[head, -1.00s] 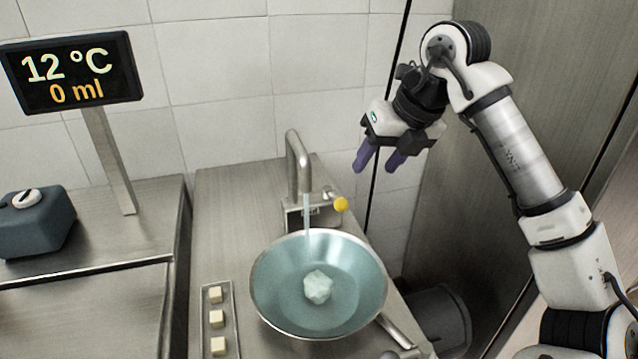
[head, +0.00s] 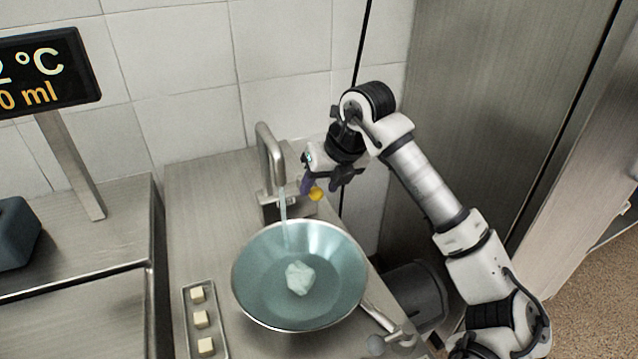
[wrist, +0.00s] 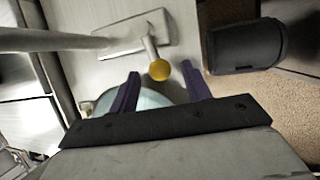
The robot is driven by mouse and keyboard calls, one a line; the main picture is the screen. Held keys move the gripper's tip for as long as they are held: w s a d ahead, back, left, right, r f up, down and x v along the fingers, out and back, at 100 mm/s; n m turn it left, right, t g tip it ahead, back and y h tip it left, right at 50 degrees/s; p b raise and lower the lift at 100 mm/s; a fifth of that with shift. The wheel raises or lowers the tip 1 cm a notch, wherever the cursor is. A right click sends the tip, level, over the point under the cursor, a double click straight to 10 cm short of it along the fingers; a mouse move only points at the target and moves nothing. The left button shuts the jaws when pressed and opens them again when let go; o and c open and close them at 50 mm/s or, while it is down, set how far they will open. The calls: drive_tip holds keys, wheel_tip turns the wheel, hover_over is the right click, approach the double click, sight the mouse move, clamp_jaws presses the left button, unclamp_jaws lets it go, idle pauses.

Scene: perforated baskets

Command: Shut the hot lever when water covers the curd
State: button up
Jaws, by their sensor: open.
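The lever with a yellow knob (head: 316,194) sticks out of the tap's base and shows in the wrist view (wrist: 159,70). A thin stream of water runs from the tap's spout (head: 270,150) into a wide metal bowl (head: 350,255). The pale, lumpy curd (head: 299,278) sits in blue-green water in the bowl; I cannot tell whether its top is covered. My gripper (head: 320,186) is open at the knob. In the wrist view its purple fingers (wrist: 160,72) stand on either side of the knob, with no clear contact.
A tray (head: 187,315) with several pale cubes lies left of the bowl. A display (head: 50,70), cut off by the picture's edge, stands at the left. A metal handle (head: 378,318) lies right of the bowl. A dark bin (head: 415,295) stands beside the counter.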

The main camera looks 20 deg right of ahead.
drive_tip(key=shift+x, duration=0.8)
clamp_jaws()
